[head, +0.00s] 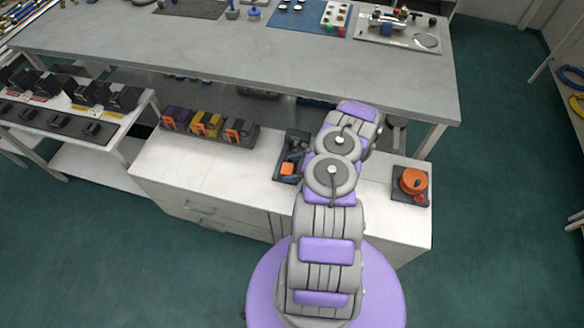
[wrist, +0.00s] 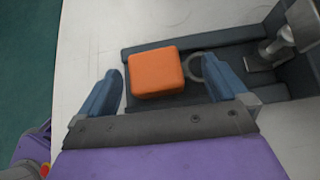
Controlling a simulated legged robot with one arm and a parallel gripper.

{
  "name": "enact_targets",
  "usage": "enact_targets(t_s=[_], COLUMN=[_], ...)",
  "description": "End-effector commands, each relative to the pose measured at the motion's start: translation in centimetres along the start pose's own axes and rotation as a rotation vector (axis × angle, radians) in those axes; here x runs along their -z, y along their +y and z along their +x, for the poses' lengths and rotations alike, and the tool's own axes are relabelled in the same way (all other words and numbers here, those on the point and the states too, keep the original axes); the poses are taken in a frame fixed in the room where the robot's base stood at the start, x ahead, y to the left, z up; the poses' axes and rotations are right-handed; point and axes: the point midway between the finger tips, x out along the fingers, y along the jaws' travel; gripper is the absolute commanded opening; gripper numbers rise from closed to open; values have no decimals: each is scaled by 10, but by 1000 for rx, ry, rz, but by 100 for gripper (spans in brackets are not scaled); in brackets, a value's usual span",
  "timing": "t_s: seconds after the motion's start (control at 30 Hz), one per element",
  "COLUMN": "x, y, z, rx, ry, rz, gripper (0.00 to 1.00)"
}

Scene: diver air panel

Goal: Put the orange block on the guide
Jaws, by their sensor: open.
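The orange block (wrist: 157,73) lies in a dark grey tray-like fixture (wrist: 150,50) on the white cabinet top. In the head view the block (head: 288,169) shows just left of my arm, inside the dark fixture (head: 284,179). My gripper (wrist: 165,88) is open, with one blue finger to each side of the block in the wrist view. I cannot tell how far above the block the fingers are. A grey ring (wrist: 196,66) lies right of the block, partly hidden by the right finger. Which part is the guide I cannot tell. My arm hides my gripper in the head view.
On the cabinet top (head: 200,165), a dark rack (head: 245,138) with purple, yellow and grey-orange units stands left. An orange round knob (head: 412,181) on a dark base stands right. A long grey workbench (head: 250,50) runs behind. A metal post (wrist: 277,42) rises at the fixture's right.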

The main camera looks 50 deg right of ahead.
Motion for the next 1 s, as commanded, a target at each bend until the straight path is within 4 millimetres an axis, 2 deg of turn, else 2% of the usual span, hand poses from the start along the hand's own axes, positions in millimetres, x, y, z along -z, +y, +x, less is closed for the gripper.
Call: enact_targets(t_s=[0.17, 0.4, 0.6, 0.73, 0.9, 1.0], x=[-1, -2, -1, -1, -1, -11], y=[-1, -2, -1, -1, 0, -1], z=[-19, -69, -102, -114, -119, -117], rx=[4, 7, 4, 2, -1, -11], ry=[0, 1, 1, 1, 0, -5], rz=[1, 0, 1, 1, -1, -22], gripper=[100, 100, 100, 100, 100, 100])
